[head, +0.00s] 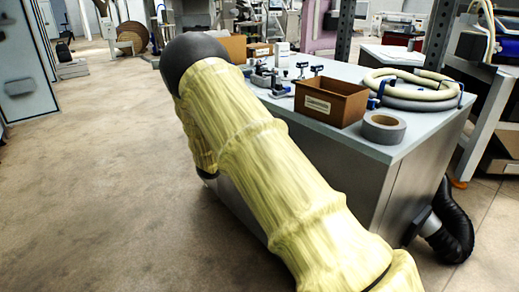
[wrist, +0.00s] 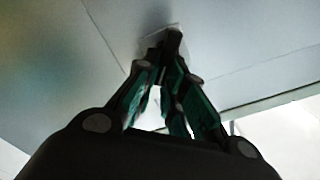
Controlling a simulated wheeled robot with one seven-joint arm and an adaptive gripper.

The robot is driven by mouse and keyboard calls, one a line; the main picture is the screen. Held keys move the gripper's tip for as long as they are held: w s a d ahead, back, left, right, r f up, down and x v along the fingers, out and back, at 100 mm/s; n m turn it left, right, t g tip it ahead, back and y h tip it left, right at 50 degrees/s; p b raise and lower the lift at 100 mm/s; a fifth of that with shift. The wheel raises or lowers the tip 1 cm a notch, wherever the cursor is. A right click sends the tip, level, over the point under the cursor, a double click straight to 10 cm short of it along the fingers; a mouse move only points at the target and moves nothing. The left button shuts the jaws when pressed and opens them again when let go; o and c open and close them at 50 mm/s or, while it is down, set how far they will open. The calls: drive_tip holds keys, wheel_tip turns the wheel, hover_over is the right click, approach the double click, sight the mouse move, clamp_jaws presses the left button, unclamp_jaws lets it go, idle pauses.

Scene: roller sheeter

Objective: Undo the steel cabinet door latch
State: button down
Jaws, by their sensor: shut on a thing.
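In the wrist view, a small dark latch (wrist: 173,37) sits on a pale backing plate (wrist: 149,38) on a flat grey-blue door face (wrist: 220,40). My gripper (wrist: 164,63) reaches up to it, and its two dark-green-padded fingers come together at the latch. They are shut on it; the exact contact is dark and hard to see. In the head view, a grey steel cabinet (head: 355,190) with a pale top stands behind my yellow-sleeved arm. My gripper and the latch are hidden there.
On the cabinet top are a brown box (head: 330,101), a tape roll (head: 384,128), a coiled hose (head: 415,92) and small clamps. A black duct (head: 455,225) is at the lower right. A blue-grey unit (head: 25,60) stands at far left. The floor between is clear.

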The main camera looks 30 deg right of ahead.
drive_tip(key=shift+s+d+f+m+b, duration=0.15)
drive_tip(key=shift+f+m+b, duration=0.1)
drive_tip(key=shift+m+b, duration=1.1)
drive_tip(key=shift+s+f+m+b, duration=0.2)
drive_tip(key=shift+m+b, duration=0.5)
drive_tip(key=shift+m, duration=1.3)
drive_tip(key=shift+s+d+f+m+b, duration=0.1)
drive_tip(key=shift+f+m+b, duration=0.2)
drive_tip(key=shift+m+b, duration=1.05)
drive_tip(key=shift+m, duration=0.5)
drive_tip(key=c, duration=1.5)
unclamp_jaws()
drive_tip(key=shift+f, duration=0.1)
drive_tip(key=a, duration=1.2)
drive_tip(key=shift+s, duration=0.4)
